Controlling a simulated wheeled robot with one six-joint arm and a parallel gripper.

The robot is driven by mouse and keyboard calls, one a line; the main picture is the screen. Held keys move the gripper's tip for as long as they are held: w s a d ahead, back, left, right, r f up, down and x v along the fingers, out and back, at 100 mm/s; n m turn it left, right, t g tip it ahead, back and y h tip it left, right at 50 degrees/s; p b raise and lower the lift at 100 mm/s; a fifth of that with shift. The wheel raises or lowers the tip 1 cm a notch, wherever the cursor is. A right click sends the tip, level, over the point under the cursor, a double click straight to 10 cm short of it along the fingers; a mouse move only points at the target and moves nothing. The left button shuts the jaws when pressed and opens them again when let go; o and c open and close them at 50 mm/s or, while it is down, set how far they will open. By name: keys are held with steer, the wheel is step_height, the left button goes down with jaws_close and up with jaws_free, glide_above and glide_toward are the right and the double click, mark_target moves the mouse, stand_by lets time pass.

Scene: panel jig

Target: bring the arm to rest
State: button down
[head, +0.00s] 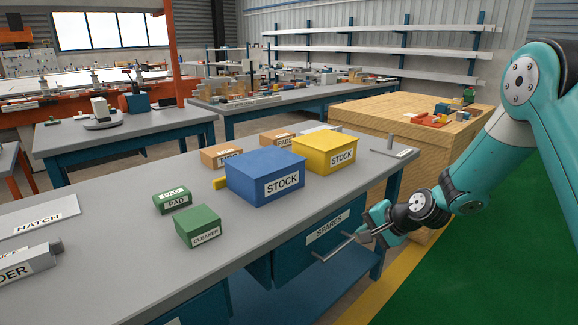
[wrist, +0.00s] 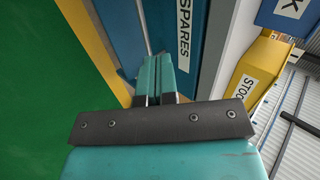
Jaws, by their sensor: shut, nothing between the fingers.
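My gripper (head: 368,230) is in front of the blue drawer labelled SPARES (head: 327,229), below the front edge of the grey workbench, near its right end. A pale bar handle (head: 330,250) runs along the drawer front, close to the fingertips; I cannot tell whether they touch it. In the wrist view the two teal fingers (wrist: 160,75) are together with nothing held, beside the SPARES label (wrist: 184,35). My teal arm reaches in from the right and bends down to the gripper.
A wooden crate (head: 375,122) stands behind at right. The green floor (head: 445,275) at lower right is clear.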

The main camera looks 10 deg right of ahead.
steer(key=s+a+r+n+g, duration=0.4)
steer(key=s+a+r+n, duration=0.55)
steer(key=s+r, duration=0.45)
steer(key=s+r+n+g+h, duration=0.15)
steer(key=s+n, duration=0.25)
steer(key=s, duration=0.6)
steer(key=s+r+n+g, duration=0.2)
steer(key=s+r+n, duration=0.15)
steer(key=s, duration=0.65)
step_height(320, 180, up, 12)
steer(key=p, duration=1.2)
steer(key=shift+a+f+p, duration=0.2)
steer(key=shift+a+p, duration=0.15)
steer(key=shift+p, duration=0.05)
steer(key=shift+w, duration=0.1)
